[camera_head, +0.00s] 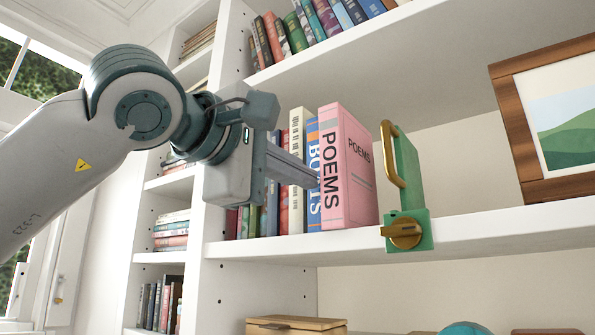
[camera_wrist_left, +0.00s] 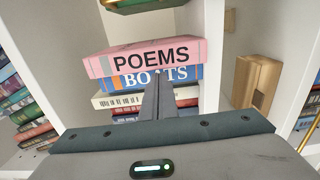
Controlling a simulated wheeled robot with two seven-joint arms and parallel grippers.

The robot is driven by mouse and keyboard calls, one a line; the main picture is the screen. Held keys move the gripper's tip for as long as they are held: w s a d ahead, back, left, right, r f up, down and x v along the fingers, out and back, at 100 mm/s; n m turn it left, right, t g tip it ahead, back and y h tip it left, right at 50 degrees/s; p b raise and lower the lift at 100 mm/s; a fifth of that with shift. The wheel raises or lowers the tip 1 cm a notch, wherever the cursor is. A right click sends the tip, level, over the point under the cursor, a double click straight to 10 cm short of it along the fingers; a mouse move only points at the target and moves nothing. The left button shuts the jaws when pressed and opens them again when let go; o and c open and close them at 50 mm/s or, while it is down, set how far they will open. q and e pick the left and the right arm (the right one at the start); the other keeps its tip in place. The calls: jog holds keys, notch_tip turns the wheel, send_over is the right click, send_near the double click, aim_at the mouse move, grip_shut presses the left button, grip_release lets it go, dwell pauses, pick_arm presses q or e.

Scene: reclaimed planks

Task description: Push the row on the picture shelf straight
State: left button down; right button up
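A row of upright books stands on the white picture shelf (camera_head: 480,222). A thick pink book marked POEMS (camera_head: 349,170) is at its right end, with a blue BOATS book (camera_head: 313,185) beside it and a cream book (camera_head: 297,150) further left. My left gripper (camera_head: 314,181) points at the row from the left, its fingers together. In the left wrist view its fingertips (camera_wrist_left: 157,80) are over the BOATS spine (camera_wrist_left: 125,80), just below the pink spine (camera_wrist_left: 150,58). I cannot tell whether they touch. The gripper hides part of the left books. My right gripper is out of view.
A green bookend with a brass handle and knob (camera_head: 408,229) is clamped to the shelf edge, right of the row. A wood-framed picture (camera_head: 512,120) stands further right. More books (camera_head: 310,25) fill the shelf above. A wooden box (camera_head: 296,326) sits below.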

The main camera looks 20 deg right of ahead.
pick_arm(q)
jog(key=shift+x, duration=1.35)
dwell(0.3)
jog(key=shift+s+a, duration=0.1)
jog(key=b+v, duration=0.1)
jog(key=v, duration=0.2)
jog(key=shift+s+a+b, duration=0.2)
jog(key=shift+a+b, duration=0.15)
dwell(0.6)
